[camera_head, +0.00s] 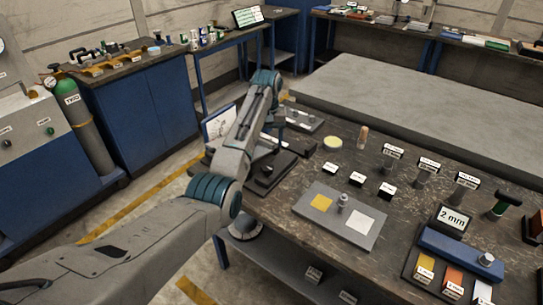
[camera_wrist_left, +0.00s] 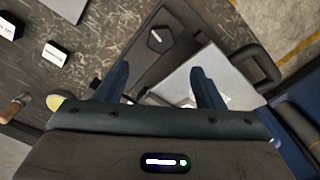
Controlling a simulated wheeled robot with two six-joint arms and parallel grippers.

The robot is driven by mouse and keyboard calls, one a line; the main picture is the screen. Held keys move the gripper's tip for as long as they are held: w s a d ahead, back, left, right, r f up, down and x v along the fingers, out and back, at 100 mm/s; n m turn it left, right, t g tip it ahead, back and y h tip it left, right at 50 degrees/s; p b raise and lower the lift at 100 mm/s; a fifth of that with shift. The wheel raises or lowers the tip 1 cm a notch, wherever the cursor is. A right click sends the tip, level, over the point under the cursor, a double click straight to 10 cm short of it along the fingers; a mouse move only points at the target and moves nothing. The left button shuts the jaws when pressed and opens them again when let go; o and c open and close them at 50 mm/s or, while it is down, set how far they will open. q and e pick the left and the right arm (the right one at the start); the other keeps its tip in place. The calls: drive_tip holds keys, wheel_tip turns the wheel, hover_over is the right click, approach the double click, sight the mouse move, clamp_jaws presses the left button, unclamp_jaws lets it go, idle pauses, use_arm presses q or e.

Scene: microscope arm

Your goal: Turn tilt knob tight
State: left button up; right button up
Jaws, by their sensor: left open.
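My left arm comes in from the left in the head view, and its gripper (camera_head: 276,132) hangs down over the left end of the worktable (camera_head: 300,225), partly hidden by the arm. In the left wrist view the gripper (camera_wrist_left: 162,84) is open, its two dark blue fingers apart with nothing held between them. Beyond the fingers is a dark flat part with a small black angular knob (camera_wrist_left: 159,39); I cannot tell whether this is the tilt knob. A pale panel (camera_wrist_left: 195,75) lies beyond the right finger. In the head view, black equipment (camera_head: 266,170) sits under the arm.
A grey plate (camera_head: 312,202) with yellow and white squares and a small metal post lies on the worktable. Labelled blocks (camera_head: 357,178) and a blue stand (camera_head: 450,252) with a 2 mm sign are farther right. A long grey slab (camera_head: 430,100) lies behind.

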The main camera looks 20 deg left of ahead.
use_arm(q)
drive_tip(key=p, duration=0.2)
hover_over(267, 167)
wheel_tip(267, 167, down, 6)
drive_tip(key=shift+s+r, duration=0.1)
drive_tip(key=shift+s, duration=0.05)
drive_tip(key=f, duration=0.4)
drive_tip(key=shift+w, duration=0.3)
drive_tip(key=shift+f, duration=0.3)
drive_tip(key=shift+s, duration=0.1)
drive_tip(key=shift+c, duration=0.4)
drive_tip(key=c, duration=0.9)
use_arm(e)
drive_tip(key=shift+s+r, duration=0.8)
drive_tip(key=shift+r, duration=0.3)
